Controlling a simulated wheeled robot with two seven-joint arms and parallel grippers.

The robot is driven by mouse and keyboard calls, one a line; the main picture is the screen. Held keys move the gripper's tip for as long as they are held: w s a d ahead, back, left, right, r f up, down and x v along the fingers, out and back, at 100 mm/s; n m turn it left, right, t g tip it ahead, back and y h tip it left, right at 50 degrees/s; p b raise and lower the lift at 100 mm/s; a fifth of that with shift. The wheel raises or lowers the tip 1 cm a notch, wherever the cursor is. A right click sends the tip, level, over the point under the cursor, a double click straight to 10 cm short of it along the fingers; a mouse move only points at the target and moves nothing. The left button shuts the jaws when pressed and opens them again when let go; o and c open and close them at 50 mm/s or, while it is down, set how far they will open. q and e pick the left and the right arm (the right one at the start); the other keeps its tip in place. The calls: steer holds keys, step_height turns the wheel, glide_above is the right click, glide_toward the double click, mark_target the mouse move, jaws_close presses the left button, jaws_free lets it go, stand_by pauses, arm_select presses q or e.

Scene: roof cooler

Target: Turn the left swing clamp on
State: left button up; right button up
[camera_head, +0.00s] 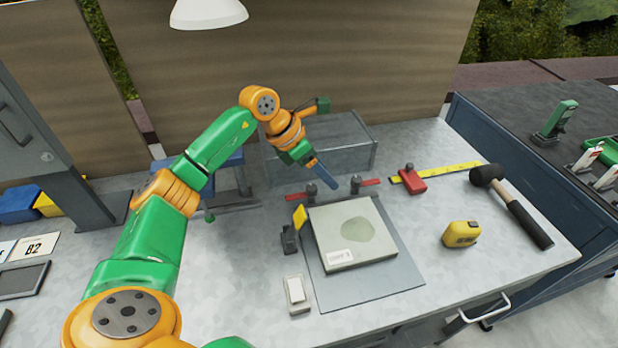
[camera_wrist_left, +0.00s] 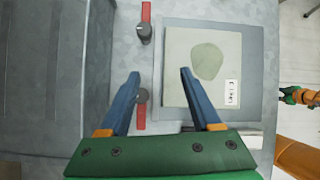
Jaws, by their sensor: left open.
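The left swing clamp (camera_head: 311,190) has a black knob and a red arm pointing left, away from the grey slab (camera_head: 335,252). It also shows in the left wrist view (camera_wrist_left: 141,96), its red arm pointing down the picture. The right swing clamp (camera_head: 356,183) has its red arm pointing right, also off the slab. My left gripper (camera_head: 322,172) is open above the left clamp. In the left wrist view the knob lies between the fingers (camera_wrist_left: 160,75), nearer the left finger; contact cannot be told. Part of my right arm (camera_wrist_left: 296,97) shows at the right edge, too small to read.
The slab lies on a grey base plate (camera_head: 404,272). A grey bin (camera_head: 340,150) is behind. A tape measure (camera_head: 461,234) and mallet (camera_head: 520,215) lie right.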

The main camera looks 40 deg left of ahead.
mark_target(311, 187)
arm_select(q)
steer(key=a, duration=0.2)
steer(key=s+a+y, duration=0.1)
steer(key=s+a+g+y, duration=0.1)
steer(key=a, duration=0.1)
steer(key=shift+a+n, duration=0.3)
steer(key=x, duration=0.3)
steer(key=p+x, duration=0.1)
steer(key=x, duration=0.2)
steer(key=shift+d+f, duration=0.3)
steer(key=shift+s+r, duration=0.1)
steer(key=shift+c, duration=0.4)
jaws_close()
